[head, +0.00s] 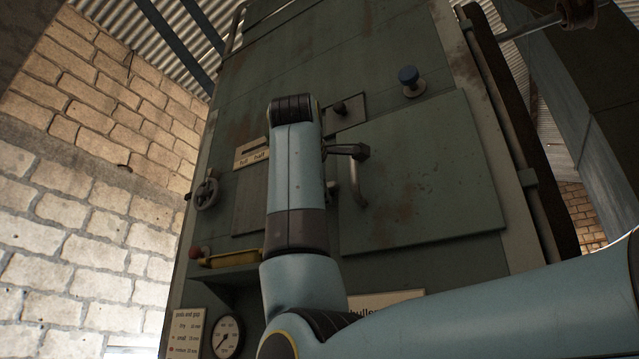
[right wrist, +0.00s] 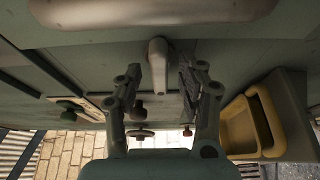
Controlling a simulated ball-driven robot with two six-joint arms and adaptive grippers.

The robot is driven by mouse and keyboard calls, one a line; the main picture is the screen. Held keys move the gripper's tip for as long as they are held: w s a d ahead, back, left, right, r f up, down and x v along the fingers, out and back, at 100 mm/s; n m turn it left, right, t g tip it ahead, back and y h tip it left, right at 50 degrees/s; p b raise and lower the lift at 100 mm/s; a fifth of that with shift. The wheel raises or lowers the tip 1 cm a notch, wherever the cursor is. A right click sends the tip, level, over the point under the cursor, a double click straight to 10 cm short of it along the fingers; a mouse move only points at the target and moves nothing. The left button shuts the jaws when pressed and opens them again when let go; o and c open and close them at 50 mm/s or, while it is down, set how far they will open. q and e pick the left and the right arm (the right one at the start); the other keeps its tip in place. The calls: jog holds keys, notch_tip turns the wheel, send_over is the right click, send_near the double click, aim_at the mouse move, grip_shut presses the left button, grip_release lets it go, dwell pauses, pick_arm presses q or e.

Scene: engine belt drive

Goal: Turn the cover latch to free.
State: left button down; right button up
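The cover latch (right wrist: 158,62), a pale rounded lever, shows in the right wrist view, pointing down from near the grey-green panel. My right gripper (right wrist: 165,85) is open, with one finger on each side of the latch. A gap shows on the latch's right side; the left finger is closer, and I cannot tell if it touches. In the head view my blue right arm hides most of the gripper and the latch; a dark part that looks like a finger (head: 346,151) sticks out to its right. My left gripper is not in view.
The cover plate (head: 425,185) has a curved handle (head: 357,182), close above the gripper in the wrist view. A blue knob (head: 410,78), a handwheel (head: 205,192), a yellow tray (right wrist: 238,128) and a gauge (head: 228,335) are nearby. A brick wall stands at left.

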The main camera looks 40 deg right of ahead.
jog(key=shift+c, duration=0.5)
jog(key=c, duration=0.7)
grip_shut()
jog(key=shift+f, duration=0.15)
jog(key=m+g+h+b, duration=0.1)
jog(key=m+h+b, duration=0.1)
jog(key=m, duration=0.5)
jog(key=m+g+h+b, duration=0.1)
jog(key=m+h+b, duration=0.1)
jog(key=m, duration=0.6)
jog(key=m+g+h+b, duration=0.2)
jog(key=m+h, duration=0.1)
jog(key=m, duration=0.4)
jog(key=shift+w+a+f+h, duration=0.1)
jog(key=shift+w+f+h, duration=0.3)
jog(key=shift+m, duration=0.4)
